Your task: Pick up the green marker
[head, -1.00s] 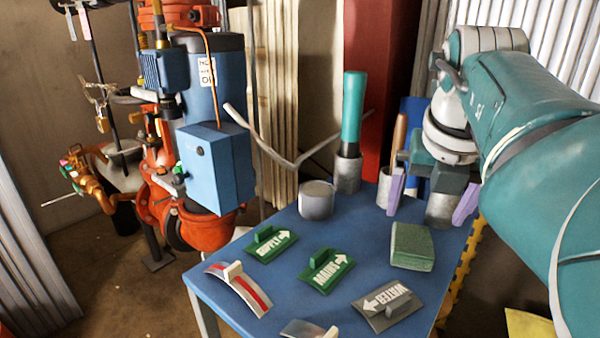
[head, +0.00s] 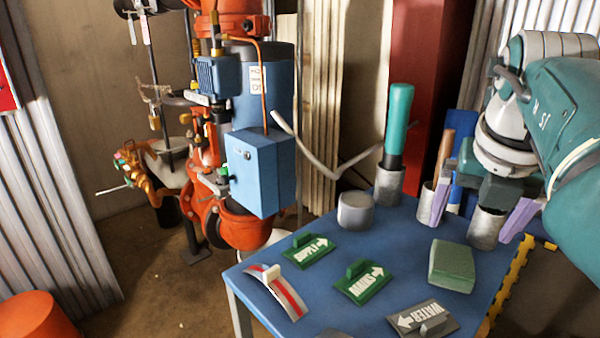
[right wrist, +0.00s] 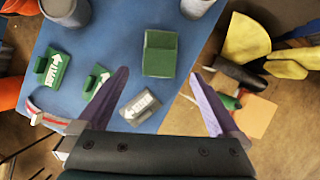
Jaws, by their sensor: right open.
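Two green markers lie on the blue table: one lettered SUPPLY (head: 304,250) and one lettered MAINS (head: 364,283). Each has a white arrow and a raised green grip. Both also show left of my fingers in the right wrist view, SUPPLY (right wrist: 53,72) farther left and MAINS (right wrist: 96,88) close to the left finger. My right gripper (head: 478,214) is open and empty, above the table's right side, right of both markers. In the right wrist view its fingers (right wrist: 160,84) spread above the green block and the WATER plate. My left gripper is not in view.
A plain green block (head: 453,265), a grey WATER plate (head: 423,319) and a red-striped curved plate (head: 278,292) lie on the table (head: 330,222). Metal cups (head: 388,187) stand at the back, one holding a teal-handled tool (head: 397,120). Orange-and-blue pump equipment (head: 255,172) stands left.

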